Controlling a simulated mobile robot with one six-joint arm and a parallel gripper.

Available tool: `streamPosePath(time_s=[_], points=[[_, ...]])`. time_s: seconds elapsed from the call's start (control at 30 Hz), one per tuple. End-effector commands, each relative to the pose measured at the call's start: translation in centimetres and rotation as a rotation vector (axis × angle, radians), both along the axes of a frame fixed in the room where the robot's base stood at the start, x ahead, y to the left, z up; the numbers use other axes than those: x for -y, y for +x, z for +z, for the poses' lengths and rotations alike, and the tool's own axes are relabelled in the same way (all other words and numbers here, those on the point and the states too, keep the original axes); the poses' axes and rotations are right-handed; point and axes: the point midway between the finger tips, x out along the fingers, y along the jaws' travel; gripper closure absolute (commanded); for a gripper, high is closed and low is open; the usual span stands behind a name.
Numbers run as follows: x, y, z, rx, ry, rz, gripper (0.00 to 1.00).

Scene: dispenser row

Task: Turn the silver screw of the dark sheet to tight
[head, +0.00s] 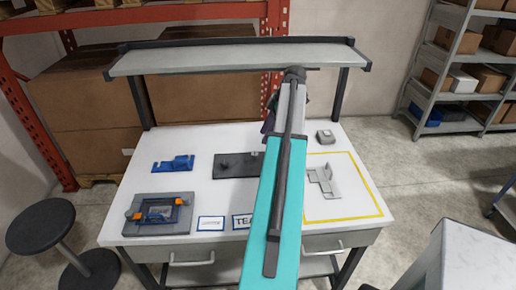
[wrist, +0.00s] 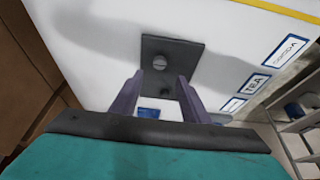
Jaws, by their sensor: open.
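The dark sheet (head: 230,166) lies flat on the white table, left of my arm in the head view. In the wrist view the dark sheet (wrist: 187,52) is beyond my fingers. The silver screw (wrist: 159,57) shows its slotted round head on the sheet. A smaller dark round knob (wrist: 165,92) sits nearer, between the fingers. My gripper (wrist: 158,77) is open, its two purple fingers apart with nothing held. The screw head appears just past the fingertips; I cannot tell the gap in height. In the head view my arm hides most of the gripper.
A blue bracket (head: 173,164) and a grey plate (head: 160,226) with a blue and orange fixture are on the left. A grey bracket (head: 323,181) lies in a yellow outline on the right. A raised shelf (head: 235,58) spans the back.

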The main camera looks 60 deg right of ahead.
Motion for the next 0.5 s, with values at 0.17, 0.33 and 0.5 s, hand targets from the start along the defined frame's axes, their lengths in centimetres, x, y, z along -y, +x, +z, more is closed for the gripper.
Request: streamPosePath(time_s=[0.17, 0.33, 0.5], points=[[-0.6, 0.6, -1.7, -0.001, 0.002, 0.001, 0.58], [-1.0, 1.2, -3.4, -0.001, 0.002, 0.001, 0.58], [-1.3, 1.7, -5.1, -0.001, 0.001, -0.001, 0.58]])
